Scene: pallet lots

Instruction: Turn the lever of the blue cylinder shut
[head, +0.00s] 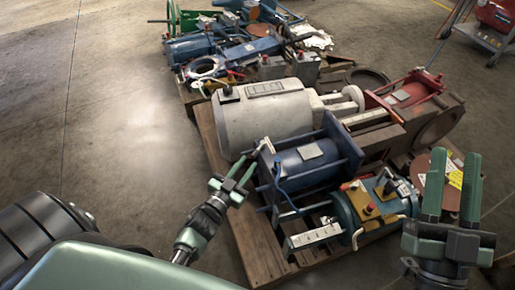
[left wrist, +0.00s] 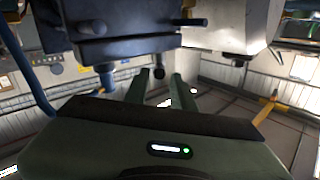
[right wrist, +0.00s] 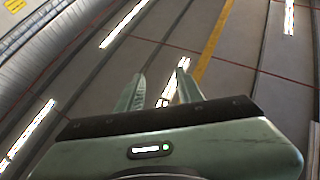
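The blue cylinder (head: 308,170) lies on a wooden pallet between dark end plates, with a small plate on top. A pale short bar (head: 266,146) shows at its left end, close to my left fingertips; I cannot tell if it is the lever. My left gripper (head: 247,167) is open at that end. In the left wrist view, a dark blue body (left wrist: 110,30) fills the upper left, and a small dark knob (left wrist: 160,72) shows between the open fingers; contact is unclear. My right gripper (head: 452,185) is open and empty, pointing up.
A large pale grey motor (head: 265,115) lies behind the blue cylinder. A teal unit (head: 368,205) with a red button is in front, and red-framed parts (head: 405,90) are to the right. Another loaded pallet stands behind. Floor at the left is clear.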

